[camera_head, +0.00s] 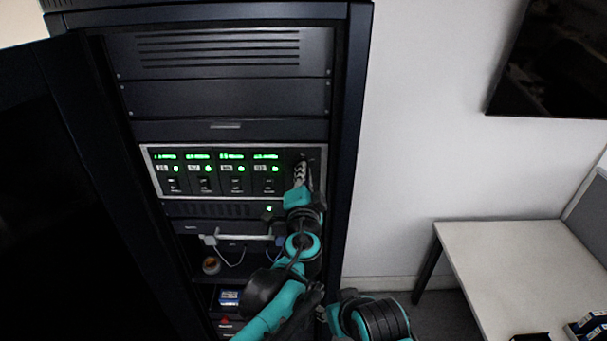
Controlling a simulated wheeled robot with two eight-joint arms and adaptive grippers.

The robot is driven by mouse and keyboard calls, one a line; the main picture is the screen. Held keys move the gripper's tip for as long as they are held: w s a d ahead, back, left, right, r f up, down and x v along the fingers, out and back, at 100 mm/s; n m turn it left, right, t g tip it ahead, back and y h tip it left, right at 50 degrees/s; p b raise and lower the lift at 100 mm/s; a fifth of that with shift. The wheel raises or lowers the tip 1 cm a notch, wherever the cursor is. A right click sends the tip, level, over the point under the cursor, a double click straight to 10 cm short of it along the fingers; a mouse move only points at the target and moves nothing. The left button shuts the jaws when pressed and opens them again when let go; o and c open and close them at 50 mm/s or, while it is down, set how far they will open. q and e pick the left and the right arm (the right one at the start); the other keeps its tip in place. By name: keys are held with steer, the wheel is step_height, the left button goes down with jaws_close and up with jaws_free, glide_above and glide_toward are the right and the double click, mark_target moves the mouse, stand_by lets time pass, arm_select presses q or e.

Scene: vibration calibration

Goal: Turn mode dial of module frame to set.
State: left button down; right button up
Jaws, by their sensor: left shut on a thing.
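The module frame (222,196) is a silver-edged panel in the open dark rack, with several modules that show green lit displays and black switches. My left gripper (304,168) reaches up to the right end of the frame. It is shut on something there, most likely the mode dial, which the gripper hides. The dial's markings and setting cannot be read. My right arm shows only as a teal and black link at the bottom middle; its gripper is not in view.
The rack door (60,190) stands open on the left. Below the frame are a white handle-like bar (245,237), a small brown roll (211,265) and a blue-white box (229,297). A white table (510,260) stands right, a dark screen (555,60) above it.

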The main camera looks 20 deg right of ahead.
arm_select(q)
steer(key=c, duration=1.6)
jaws_free()
steer(key=shift+c, duration=0.2)
steer(key=v, duration=1.2)
